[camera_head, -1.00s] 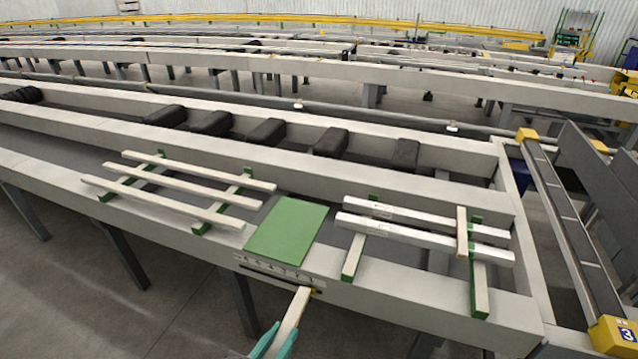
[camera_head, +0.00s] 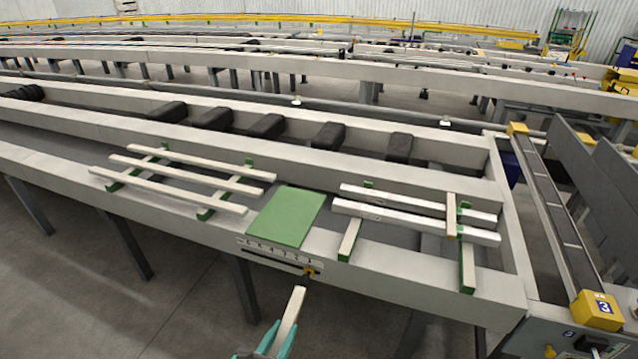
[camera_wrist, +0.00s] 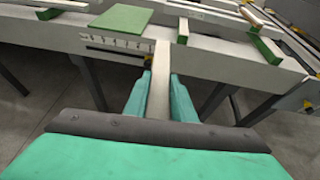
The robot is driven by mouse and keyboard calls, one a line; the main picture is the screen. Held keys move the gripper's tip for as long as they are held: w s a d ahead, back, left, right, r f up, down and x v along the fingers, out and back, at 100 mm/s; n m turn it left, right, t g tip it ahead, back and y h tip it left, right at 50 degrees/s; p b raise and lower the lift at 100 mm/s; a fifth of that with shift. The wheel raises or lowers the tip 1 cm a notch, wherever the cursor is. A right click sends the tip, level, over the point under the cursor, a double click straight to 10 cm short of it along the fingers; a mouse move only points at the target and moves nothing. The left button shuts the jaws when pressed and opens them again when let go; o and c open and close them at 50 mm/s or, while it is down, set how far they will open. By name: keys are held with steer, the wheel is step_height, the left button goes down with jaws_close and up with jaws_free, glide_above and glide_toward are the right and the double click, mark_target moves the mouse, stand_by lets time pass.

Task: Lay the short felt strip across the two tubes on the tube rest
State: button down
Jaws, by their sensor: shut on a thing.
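My gripper (camera_head: 276,340) is shut on a pale beige strip (camera_head: 290,316), which looks like the short felt strip. It points forward and up from the teal fingers, in front of the table's near edge. In the wrist view the strip (camera_wrist: 159,84) stands between the fingers, its far end overlapping the table edge. Two white tubes (camera_head: 385,220) lie side by side on the tube rest (camera_head: 349,240) at the right, apart from my gripper. Another short beige strip (camera_head: 451,213) lies across both tubes near their right end. The tubes' left and middle parts are bare.
A green mat (camera_head: 285,217) lies left of the tube rest. A marked rack (camera_head: 272,255) is on the near table face below it. Several long pale strips (camera_head: 175,185) lie on a rest further left. A dark conveyor with yellow ends (camera_head: 597,308) stands at the right.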

steer(key=d+f+n+y, duration=0.1)
steer(key=d+f, duration=0.3)
steer(key=f, duration=0.8)
steer(key=w+d+f+n+y, duration=0.1)
steer(key=d+f, duration=0.3)
steer(key=f, duration=0.9)
steer(key=shift+w+d+n+y, duration=0.2)
steer(key=shift+n+y, duration=0.3)
steer(key=shift+y, duration=0.3)
steer(key=shift+w, duration=0.1)
